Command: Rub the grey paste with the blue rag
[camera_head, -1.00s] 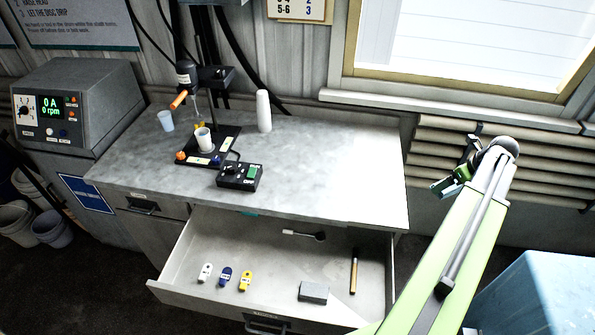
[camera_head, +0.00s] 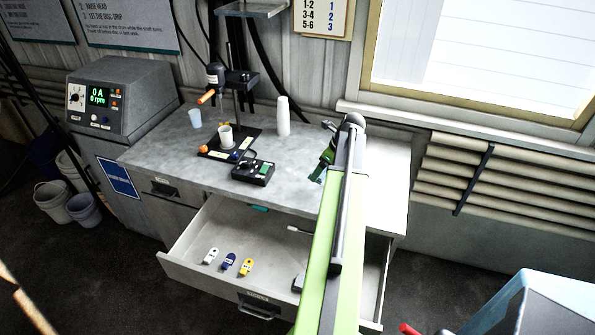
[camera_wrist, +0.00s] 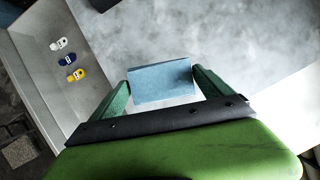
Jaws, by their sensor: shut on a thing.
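My gripper (camera_wrist: 162,80) is shut on the blue rag (camera_wrist: 160,84), a light blue folded rectangle between the green fingers in the wrist view. I cannot tell the rag's height above the bench. I cannot pick out the grey paste in either view.
The disperser (camera_head: 216,75) stands at the back left with a white cup (camera_head: 225,136) under it and a black control box (camera_head: 253,172) in front. The open drawer (camera_head: 205,275) holds several small items, partly behind my arm.

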